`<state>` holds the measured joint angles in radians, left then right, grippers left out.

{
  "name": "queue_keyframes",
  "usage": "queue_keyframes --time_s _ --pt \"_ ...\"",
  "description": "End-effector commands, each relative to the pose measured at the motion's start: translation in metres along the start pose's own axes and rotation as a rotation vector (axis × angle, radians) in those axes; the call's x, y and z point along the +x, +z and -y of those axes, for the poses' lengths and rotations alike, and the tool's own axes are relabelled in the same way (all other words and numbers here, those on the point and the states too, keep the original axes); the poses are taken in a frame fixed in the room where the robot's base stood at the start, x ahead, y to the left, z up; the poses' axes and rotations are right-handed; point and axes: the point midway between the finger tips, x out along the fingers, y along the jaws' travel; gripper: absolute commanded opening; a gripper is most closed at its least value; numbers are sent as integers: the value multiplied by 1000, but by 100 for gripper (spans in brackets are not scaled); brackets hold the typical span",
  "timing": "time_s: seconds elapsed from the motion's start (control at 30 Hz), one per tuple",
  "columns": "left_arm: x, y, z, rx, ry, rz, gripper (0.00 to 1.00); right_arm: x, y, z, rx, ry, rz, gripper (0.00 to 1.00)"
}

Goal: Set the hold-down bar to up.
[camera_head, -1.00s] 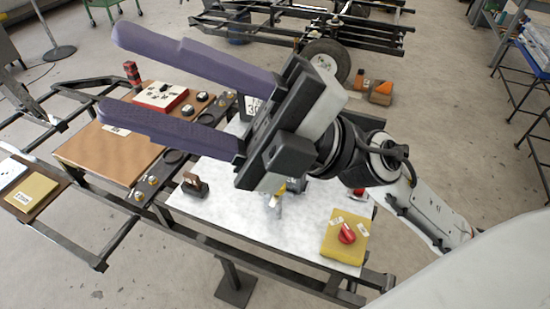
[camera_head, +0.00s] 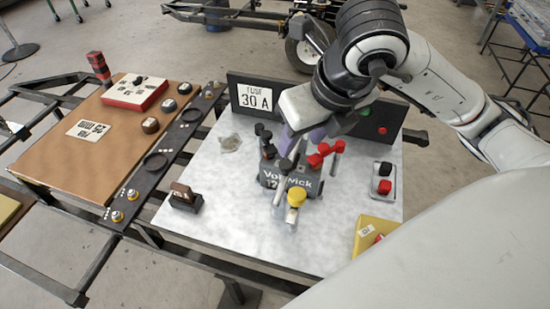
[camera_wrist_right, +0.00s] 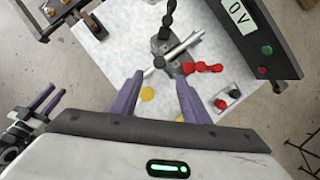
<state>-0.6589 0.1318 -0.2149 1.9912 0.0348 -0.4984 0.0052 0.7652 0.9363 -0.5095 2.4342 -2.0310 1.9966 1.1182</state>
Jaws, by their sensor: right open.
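A dark battery (camera_head: 270,180) stands on the white tabletop (camera_head: 225,225), with red clamp parts (camera_head: 318,157) at its right and black ones at its left. A grey metal bar, apparently the hold-down bar (camera_wrist_right: 182,47), crosses above the battery in the right wrist view. In the head view the right wrist hides part of the battery. My left gripper (camera_wrist_right: 42,98) shows partly in the wrist view; its opening is unclear.
A black panel with a "30 A" label (camera_head: 255,97) stands behind the battery. A small dark block (camera_head: 184,197) stands left.

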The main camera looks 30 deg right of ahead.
Motion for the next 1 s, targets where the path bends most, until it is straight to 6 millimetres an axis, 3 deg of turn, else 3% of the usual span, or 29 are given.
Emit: queue_keyframes --time_s 0.03,0.13,0.6,0.8,1.0 --pt "3 12 -2 -3 4 15 31 8 -3 0 1 -2 0 42" --pt "1 22 -5 -5 6 35 31 14 -3 1 3 -3 -2 42" --pt "5 24 -6 -11 8 26 31 91 -4 0 1 0 -6 42" --pt "6 25 -5 -12 8 26 31 107 -3 0 -1 1 -2 42" --pt "6 25 -5 -12 8 26 31 109 -2 -1 -1 1 -1 42"
